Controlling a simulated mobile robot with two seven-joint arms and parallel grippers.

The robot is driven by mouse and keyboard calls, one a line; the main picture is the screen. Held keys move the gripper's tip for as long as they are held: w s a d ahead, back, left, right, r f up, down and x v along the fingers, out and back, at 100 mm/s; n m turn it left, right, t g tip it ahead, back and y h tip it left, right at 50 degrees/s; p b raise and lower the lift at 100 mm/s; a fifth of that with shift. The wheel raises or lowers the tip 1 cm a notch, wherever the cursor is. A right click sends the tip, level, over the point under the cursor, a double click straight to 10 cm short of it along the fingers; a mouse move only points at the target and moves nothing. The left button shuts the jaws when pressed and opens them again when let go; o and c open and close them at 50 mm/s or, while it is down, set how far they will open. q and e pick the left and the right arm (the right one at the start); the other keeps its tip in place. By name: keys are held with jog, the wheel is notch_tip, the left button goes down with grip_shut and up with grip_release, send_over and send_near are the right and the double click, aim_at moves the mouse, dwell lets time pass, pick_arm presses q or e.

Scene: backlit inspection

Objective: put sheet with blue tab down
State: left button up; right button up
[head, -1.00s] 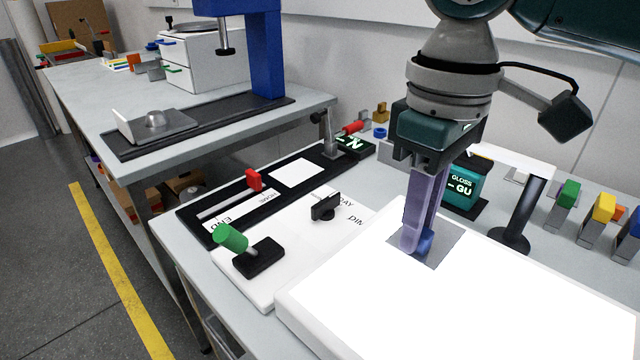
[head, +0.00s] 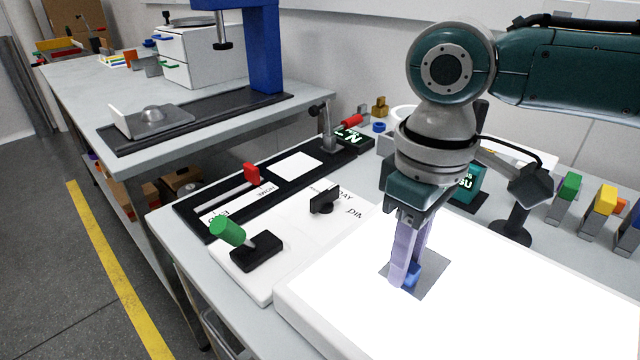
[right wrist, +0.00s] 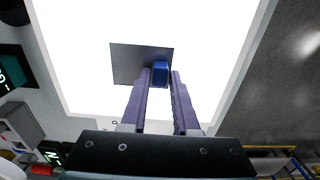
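The sheet (head: 432,272) is a thin grey square with a blue tab (head: 412,274) standing on it. It is over the glowing white light panel (head: 500,310), near its back left part. I cannot tell whether it touches the panel or hangs just above it. My right gripper (head: 407,278) points down, with its purple fingers shut on the blue tab. In the right wrist view the fingers lie on both sides of the tab (right wrist: 161,75), and the sheet (right wrist: 128,62) reaches out mostly to the left. My left gripper is not in view.
Left of the panel is a white control board with a green-handled lever (head: 228,231) and a black knob (head: 324,199). Behind the panel stand a black post (head: 513,222), a teal display box (head: 470,183) and coloured-top blocks (head: 604,200). Most of the panel is bare.

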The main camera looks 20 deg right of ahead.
jog(key=o, duration=0.3)
notch_tip(320, 180, up, 12)
jog(key=p, duration=0.2)
jog(key=s+a+f+n+t+y, duration=0.1)
jog(key=s+a+f+t+y, duration=0.15)
jog(key=s+a+f, duration=0.6)
jog(key=s+d+m, duration=0.1)
jog(key=s, duration=0.1)
jog(key=s+d+m+h, duration=0.1)
jog(key=s+d, duration=0.1)
jog(key=s, duration=0.1)
jog(key=s+d+f+m+t+h, duration=0.1)
jog(key=s+d, duration=0.1)
jog(key=shift+s+d+m, duration=0.2)
jog(key=shift+s+m, duration=0.05)
jog(key=shift+m, duration=0.05)
